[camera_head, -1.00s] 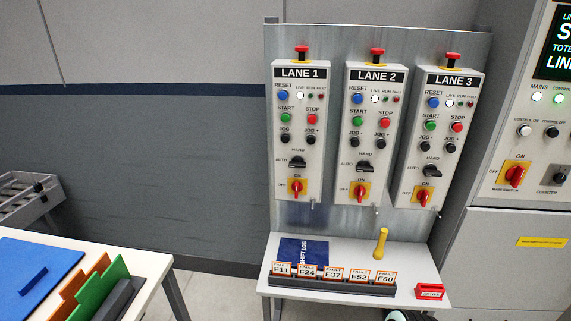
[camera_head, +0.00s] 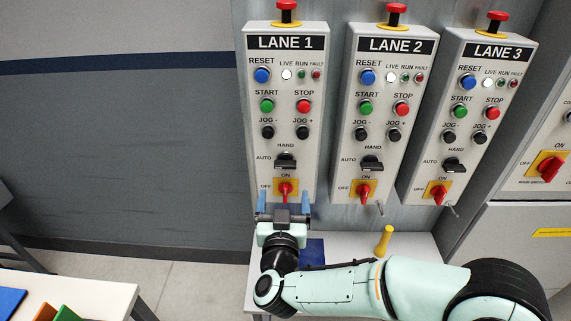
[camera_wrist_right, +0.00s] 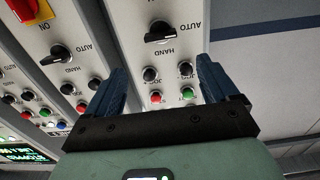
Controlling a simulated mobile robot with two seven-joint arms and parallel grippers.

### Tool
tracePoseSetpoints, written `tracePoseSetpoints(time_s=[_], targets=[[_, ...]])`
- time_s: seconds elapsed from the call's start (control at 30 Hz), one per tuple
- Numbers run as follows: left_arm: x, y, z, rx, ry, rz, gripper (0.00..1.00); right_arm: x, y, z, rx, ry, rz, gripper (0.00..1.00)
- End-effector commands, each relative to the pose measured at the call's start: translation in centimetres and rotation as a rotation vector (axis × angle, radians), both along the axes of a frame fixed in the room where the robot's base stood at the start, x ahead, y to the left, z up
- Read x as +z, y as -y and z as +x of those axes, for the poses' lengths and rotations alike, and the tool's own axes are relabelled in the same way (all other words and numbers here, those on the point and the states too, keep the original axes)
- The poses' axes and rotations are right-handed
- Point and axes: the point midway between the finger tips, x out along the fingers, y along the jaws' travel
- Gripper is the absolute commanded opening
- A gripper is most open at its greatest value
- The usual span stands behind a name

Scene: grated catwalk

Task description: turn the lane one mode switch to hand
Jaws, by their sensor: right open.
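The lane one mode switch (camera_head: 285,162) is a black knob low on the LANE 1 box (camera_head: 258,112). AUTO is printed at its left and HAND above it. Its handle lies roughly sideways; I cannot tell exactly where it points. In the right wrist view, which is upside down, the switch (camera_wrist_right: 159,32) shows beyond the fingers, with HAND below it. My right gripper (camera_head: 284,202) is open and empty, with blue fingers, just below the switch in the head view. Its fingers (camera_wrist_right: 162,88) also show in the right wrist view. My left gripper is not in view.
A red rotary switch (camera_head: 286,188) on a yellow plate sits just below the mode switch. LANE 2 (camera_head: 350,115) and LANE 3 (camera_head: 432,125) boxes stand to the right. A yellow handle (camera_head: 383,241) stands on the bench below. Left of LANE 1 is open wall.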

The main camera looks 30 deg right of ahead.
Motion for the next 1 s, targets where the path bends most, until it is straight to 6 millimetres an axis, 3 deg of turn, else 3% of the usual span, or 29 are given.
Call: tracePoseSetpoints(time_s=[0.3,0.5,0.7,1.0], targets=[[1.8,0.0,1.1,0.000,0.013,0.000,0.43,0.2,3.6,5.8,-0.002,0.000,-0.002,0.87],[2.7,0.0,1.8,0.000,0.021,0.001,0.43,0.2,5.2,8.6,0.000,0.000,0.000,0.87],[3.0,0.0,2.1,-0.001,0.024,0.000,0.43,0.1,6.0,9.8,0.002,-0.001,0.001,0.87],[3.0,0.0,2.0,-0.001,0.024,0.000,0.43,0.0,6.0,9.9,0.003,-0.001,0.000,0.84]])
